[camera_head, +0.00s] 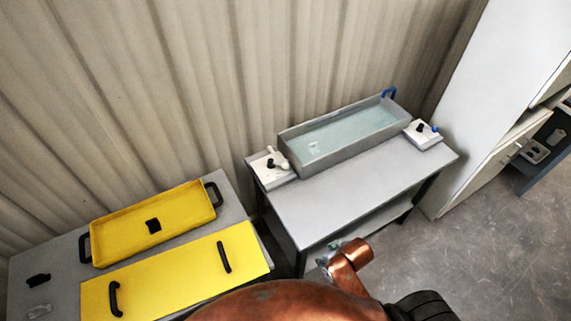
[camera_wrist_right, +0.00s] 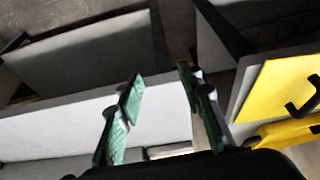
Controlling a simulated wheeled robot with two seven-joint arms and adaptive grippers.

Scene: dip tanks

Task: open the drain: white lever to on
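The white lever (camera_head: 284,166) is on a small white box (camera_head: 268,178) at the left end of the water-filled grey tank (camera_head: 345,151), beside a black knob (camera_head: 270,163). Its exact setting is too small to read. My right gripper (camera_head: 324,261) is low at the front edge of the tank's table, partly hidden by its copper arm, and apart from the lever. In the right wrist view its green-padded fingers (camera_wrist_right: 160,85) are spread with nothing between them. The lever cannot be made out there. My left gripper is not in view.
The grey table (camera_head: 370,190) has clear top space before the tank. A second white box (camera_head: 424,138) with black and blue controls stands at its right end. A yellow tray (camera_head: 185,219) and yellow lid (camera_head: 170,282) with black handles lie on the left table. A white cabinet (camera_head: 490,90) stands right.

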